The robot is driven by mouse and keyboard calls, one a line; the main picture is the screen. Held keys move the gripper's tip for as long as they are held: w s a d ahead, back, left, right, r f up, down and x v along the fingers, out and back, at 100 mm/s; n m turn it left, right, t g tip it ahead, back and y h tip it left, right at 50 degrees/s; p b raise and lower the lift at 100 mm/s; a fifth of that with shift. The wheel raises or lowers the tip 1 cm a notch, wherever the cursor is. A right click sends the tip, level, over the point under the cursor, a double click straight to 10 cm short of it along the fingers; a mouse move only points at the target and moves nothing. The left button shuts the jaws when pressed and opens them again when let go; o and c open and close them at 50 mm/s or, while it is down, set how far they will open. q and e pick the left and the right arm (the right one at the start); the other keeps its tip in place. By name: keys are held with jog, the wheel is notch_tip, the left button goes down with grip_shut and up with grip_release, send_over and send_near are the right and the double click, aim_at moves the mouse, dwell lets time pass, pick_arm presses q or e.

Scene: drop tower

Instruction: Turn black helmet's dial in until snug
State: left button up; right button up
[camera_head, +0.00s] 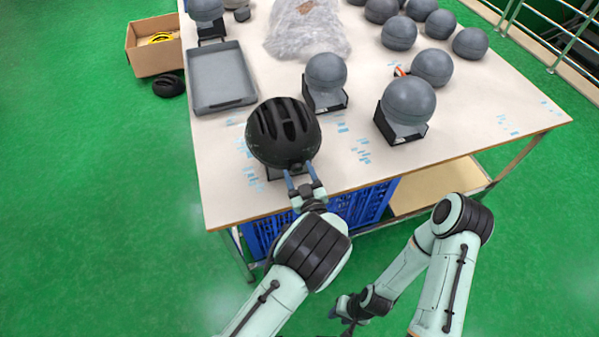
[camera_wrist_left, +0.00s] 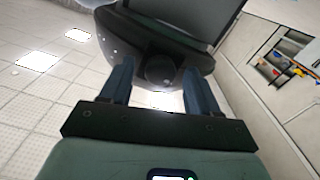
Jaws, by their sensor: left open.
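The black helmet (camera_head: 284,132) sits on a stand at the near left part of the table, with vents on its top. In the left wrist view the helmet's dark rim (camera_wrist_left: 110,30) is overhead, and a round black dial (camera_wrist_left: 160,68) shows under it. My left gripper (camera_head: 299,172) is at the helmet's near edge. Its two blue fingers (camera_wrist_left: 156,82) are open, one on each side of the dial; I cannot tell whether they touch it. My right gripper (camera_head: 347,308) hangs low in front of the table, away from the helmet, its fingers unclear.
Grey head forms on black stands (camera_head: 326,80) (camera_head: 407,107) stand to the right of the helmet. A grey tray (camera_head: 218,104) lies behind left, clear plastic wrap (camera_head: 305,30) behind. Several grey balls fill the back right. Blue crates (camera_head: 262,236) are under the table (camera_head: 480,130).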

jog(key=shift+s, duration=0.1)
pick_arm(q)
jog(key=c, duration=1.1)
jog(key=shift+o, duration=0.2)
pick_arm(e)
jog(key=shift+f, duration=0.15)
